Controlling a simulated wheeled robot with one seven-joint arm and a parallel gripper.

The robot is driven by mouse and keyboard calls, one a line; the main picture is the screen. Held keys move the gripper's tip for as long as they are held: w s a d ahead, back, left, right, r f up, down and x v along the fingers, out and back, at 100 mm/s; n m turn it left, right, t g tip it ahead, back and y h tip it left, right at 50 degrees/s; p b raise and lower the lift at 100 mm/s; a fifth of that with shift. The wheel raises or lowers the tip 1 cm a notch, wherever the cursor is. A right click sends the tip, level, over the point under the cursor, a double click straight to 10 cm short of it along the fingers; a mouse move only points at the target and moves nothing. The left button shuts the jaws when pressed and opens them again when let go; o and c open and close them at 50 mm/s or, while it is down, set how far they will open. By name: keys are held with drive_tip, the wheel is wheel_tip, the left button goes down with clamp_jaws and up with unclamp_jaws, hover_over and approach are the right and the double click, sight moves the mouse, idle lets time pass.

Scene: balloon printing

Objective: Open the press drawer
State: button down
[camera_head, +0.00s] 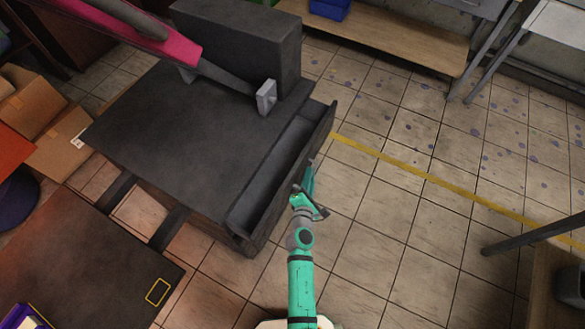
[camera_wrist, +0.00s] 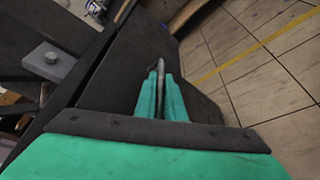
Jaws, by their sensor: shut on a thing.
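The press (camera_head: 185,125) is a dark grey block with a pink lever arm (camera_head: 150,32) above it. Its drawer (camera_head: 278,172) stands out from the right side, with a long open cavity showing between the press top and the drawer front. My teal gripper (camera_head: 309,175) is at the outer face of the drawer front, near its middle. In the wrist view, my gripper (camera_wrist: 160,95) is shut on a thin dark handle (camera_wrist: 160,68) that runs between its fingers. The handle is mostly hidden in the head view.
Tiled floor (camera_head: 375,215) with a yellow line (camera_head: 430,178) lies clear to the right of the drawer. Cardboard boxes (camera_head: 62,155) stand at the left. A wooden shelf (camera_head: 390,38) runs along the back, and a dark table leg (camera_head: 530,237) juts in at the right.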

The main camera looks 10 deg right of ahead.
drive_tip(key=s+d, duration=0.9)
drive_tip(key=d, duration=0.5)
drive_tip(key=shift+s+d, duration=0.2)
drive_tip(key=shift+s, duration=0.05)
drive_tip(key=shift+r, duration=0.1)
drive_tip(key=c, duration=2.1)
unclamp_jaws()
drive_tip(key=shift+s, duration=0.15)
drive_tip(key=v, duration=1)
drive_tip(key=shift+s+a, duration=0.1)
drive_tip(key=shift+s, duration=0.15)
